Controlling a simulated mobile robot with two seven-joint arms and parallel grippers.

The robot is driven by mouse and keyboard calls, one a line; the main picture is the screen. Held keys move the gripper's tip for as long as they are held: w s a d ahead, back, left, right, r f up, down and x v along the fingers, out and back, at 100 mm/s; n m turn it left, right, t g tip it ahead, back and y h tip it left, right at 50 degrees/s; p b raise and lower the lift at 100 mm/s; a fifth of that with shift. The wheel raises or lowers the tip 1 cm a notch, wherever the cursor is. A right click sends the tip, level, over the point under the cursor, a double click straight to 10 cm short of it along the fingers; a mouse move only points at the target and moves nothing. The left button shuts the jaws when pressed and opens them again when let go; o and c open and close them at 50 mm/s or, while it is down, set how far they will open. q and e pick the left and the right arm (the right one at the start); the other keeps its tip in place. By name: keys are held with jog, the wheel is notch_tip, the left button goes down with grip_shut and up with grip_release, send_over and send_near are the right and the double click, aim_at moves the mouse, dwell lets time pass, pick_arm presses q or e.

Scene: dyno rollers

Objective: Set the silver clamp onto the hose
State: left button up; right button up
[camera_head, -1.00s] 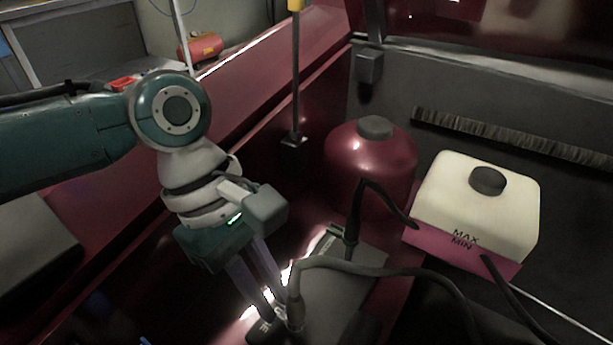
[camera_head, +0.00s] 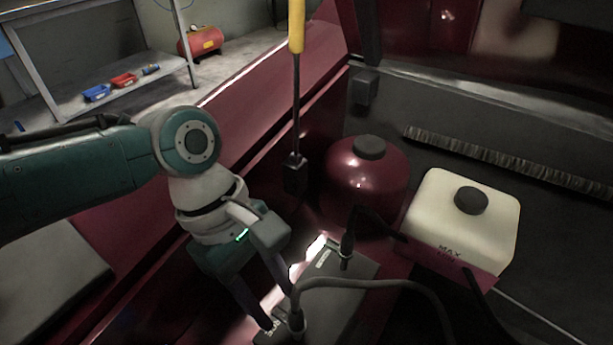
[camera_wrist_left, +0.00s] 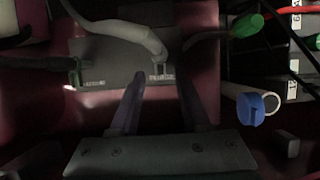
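A grey hose (camera_head: 370,283) arches over a dark box and runs down to a fitting (camera_head: 297,322) at the box's near end. The hose (camera_wrist_left: 125,28) also crosses the upper left wrist view and ends at the box. A small pale piece (camera_wrist_left: 161,67) sits at that hose end; I cannot tell whether it is the silver clamp. My left gripper (camera_head: 279,308) points down at the hose end. In the left wrist view its fingers (camera_wrist_left: 161,80) are apart, one on each side of the hose end, with nothing clearly gripped. My right gripper is not in view.
The dark box (camera_head: 340,290) has another black connector (camera_head: 347,245). A red round tank (camera_head: 365,180) and a white MAX-marked reservoir (camera_head: 462,220) stand behind. A yellow-handled rod (camera_head: 296,110) rises at centre. A blue-capped pipe (camera_wrist_left: 257,107) lies right of my fingers.

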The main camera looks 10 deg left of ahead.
pick_arm(q)
jog(key=p+v, duration=0.2)
jog(key=v, duration=0.5)
jog(key=shift+r+p, duration=0.25)
jog(key=shift+p, duration=0.15)
jog(key=shift+a, duration=0.1)
